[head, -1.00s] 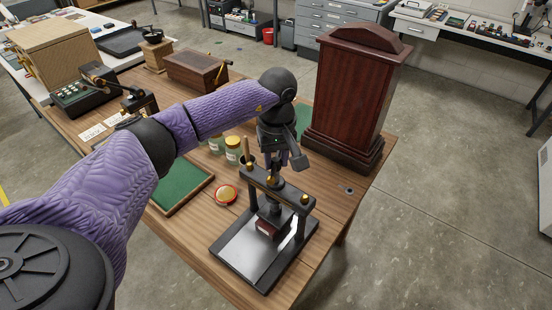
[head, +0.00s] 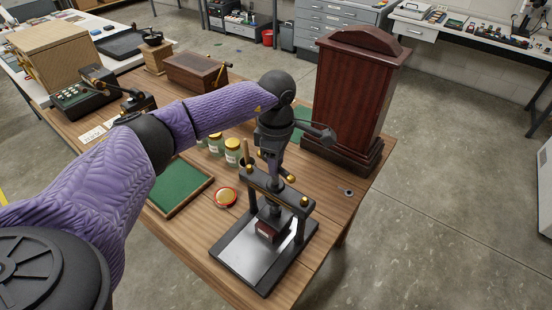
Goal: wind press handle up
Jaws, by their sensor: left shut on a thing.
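The press (head: 239,255) stands on the near right part of the wooden table. It has a dark base plate, two posts and a crossbar with brass knobs (head: 304,201). A small dark red block (head: 268,231) sits on the base plate under the screw. My left gripper (head: 274,178) points down at the top of the press and is shut on the press handle, just above the crossbar. The gripper hides most of the handle. My right gripper is out of view.
A tall dark wooden case (head: 352,90) stands close behind the press. Glass jars (head: 233,154), a red-rimmed round tin (head: 225,197) and a green-lined tray (head: 181,185) lie to the left. A wooden box (head: 196,70) stands farther back. Floor is open at right.

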